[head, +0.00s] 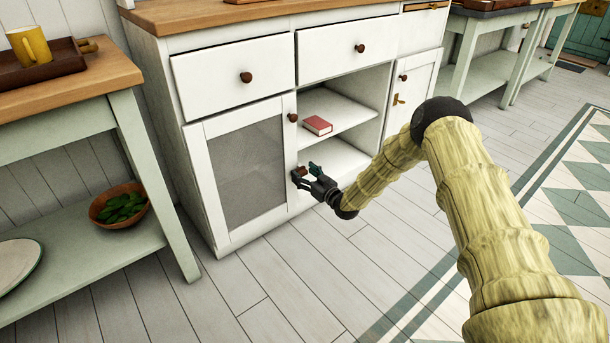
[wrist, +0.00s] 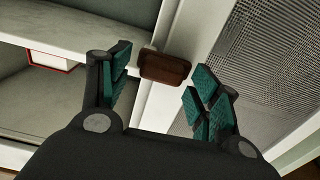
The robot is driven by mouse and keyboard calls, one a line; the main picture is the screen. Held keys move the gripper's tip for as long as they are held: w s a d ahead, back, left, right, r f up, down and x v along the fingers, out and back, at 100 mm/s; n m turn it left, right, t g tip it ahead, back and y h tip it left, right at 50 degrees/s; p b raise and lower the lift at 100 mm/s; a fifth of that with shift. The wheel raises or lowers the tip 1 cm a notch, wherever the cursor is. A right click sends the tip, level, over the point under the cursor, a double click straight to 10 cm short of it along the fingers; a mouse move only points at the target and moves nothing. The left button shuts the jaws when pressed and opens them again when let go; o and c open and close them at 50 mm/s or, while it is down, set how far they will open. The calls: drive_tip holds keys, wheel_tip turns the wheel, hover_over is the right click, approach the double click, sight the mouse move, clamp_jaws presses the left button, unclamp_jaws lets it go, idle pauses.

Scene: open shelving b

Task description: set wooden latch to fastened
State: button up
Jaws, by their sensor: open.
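The wooden latch (wrist: 165,68) is a small brown block on the white frame of the mesh-panelled cabinet door. In the wrist view it sits ahead of my gripper (wrist: 160,85), between the lines of its two green-padded fingers. In the head view the latch (head: 299,171) is at the door's right edge, partly hidden by my gripper (head: 306,175). My gripper is open, with nothing visible held in it. The mesh door (head: 245,170) looks closed against the white cabinet. Whether the fingers touch the latch cannot be told.
An open shelf bay (head: 350,112) with a red book (head: 317,125) lies right of the door. A round knob (head: 293,117) sits above the latch. A green side table (head: 125,115) stands at left. The floor in front of the cabinet is clear.

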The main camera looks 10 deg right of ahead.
drive_tip(key=v, duration=1.2)
drive_tip(key=s+a+f+m+g+h+p, duration=0.1)
drive_tip(key=s+a+f+g, duration=0.15)
drive_tip(key=s+f, duration=0.45)
drive_tip(key=s+a+f+m+g+h+p, duration=0.1)
drive_tip(key=s+a+f+m+g+h, duration=0.15)
drive_tip(key=s, duration=0.85)
drive_tip(key=s+a+f+g+h+p, duration=0.1)
drive_tip(key=s+a+f+g, duration=0.15)
drive_tip(key=s+f, duration=0.45)
drive_tip(key=s+d+r+m+g+h+p, duration=0.15)
drive_tip(key=s+g, duration=0.25)
drive_tip(key=s, duration=1.2)
drive_tip(key=s+d+r+m+g+h+p, duration=0.1)
drive_tip(key=s+d+r+g+h, duration=0.3)
drive_tip(key=s, duration=1.3)
wheel_tip(320, 180, up, 37)
drive_tip(key=a+y+p, duration=0.1)
drive_tip(key=y+p, duration=0.1)
drive_tip(key=p, duration=3.5)
drive_tip(key=shift+w+a+g, duration=0.2)
drive_tip(key=shift+w+g, duration=0.1)
drive_tip(key=shift+g, duration=0.05)
